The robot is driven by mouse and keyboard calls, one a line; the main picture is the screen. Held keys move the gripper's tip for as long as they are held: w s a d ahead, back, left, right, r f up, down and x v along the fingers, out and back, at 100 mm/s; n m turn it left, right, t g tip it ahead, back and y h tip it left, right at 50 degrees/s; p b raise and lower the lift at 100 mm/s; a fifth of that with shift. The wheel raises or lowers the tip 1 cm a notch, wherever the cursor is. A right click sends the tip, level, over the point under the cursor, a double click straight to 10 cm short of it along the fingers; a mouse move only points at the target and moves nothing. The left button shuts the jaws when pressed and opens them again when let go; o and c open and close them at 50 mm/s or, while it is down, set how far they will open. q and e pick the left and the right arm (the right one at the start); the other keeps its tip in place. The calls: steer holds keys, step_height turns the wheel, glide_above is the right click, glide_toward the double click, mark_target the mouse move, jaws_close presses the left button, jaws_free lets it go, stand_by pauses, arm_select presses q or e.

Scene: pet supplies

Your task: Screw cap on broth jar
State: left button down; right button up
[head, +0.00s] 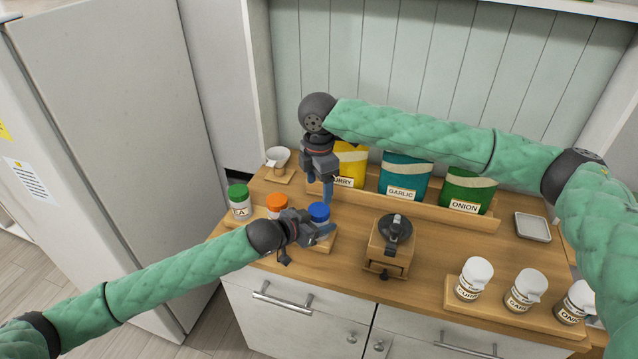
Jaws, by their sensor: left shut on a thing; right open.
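A jar with a blue cap (319,211) stands at the right end of a row of three jars. The blue cap sits on top of the jar; I cannot tell how tightly. My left gripper (322,233) is shut on this jar's body from the front and hides most of it, including any label. My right gripper (327,192) points down just above the blue cap, open and with nothing in it. A jar with an orange cap (277,201) and a jar with a green cap (238,191) stand to the left.
Bags marked curry (350,163), garlic (405,175) and onion (467,190) stand behind. A wooden box with a dark top (392,240) is to the right. White shakers (474,278) stand on a board at front right. A small tray (533,227) lies at back right.

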mark_target(319, 209)
steer(key=shift+f, duration=4.05)
steer(key=shift+c, duration=0.4)
steer(key=c, duration=0.9)
steer(key=shift+c, duration=0.2)
steer(key=o, duration=1.2)
step_height(319, 209, up, 12)
steer(key=shift+r, duration=0.1)
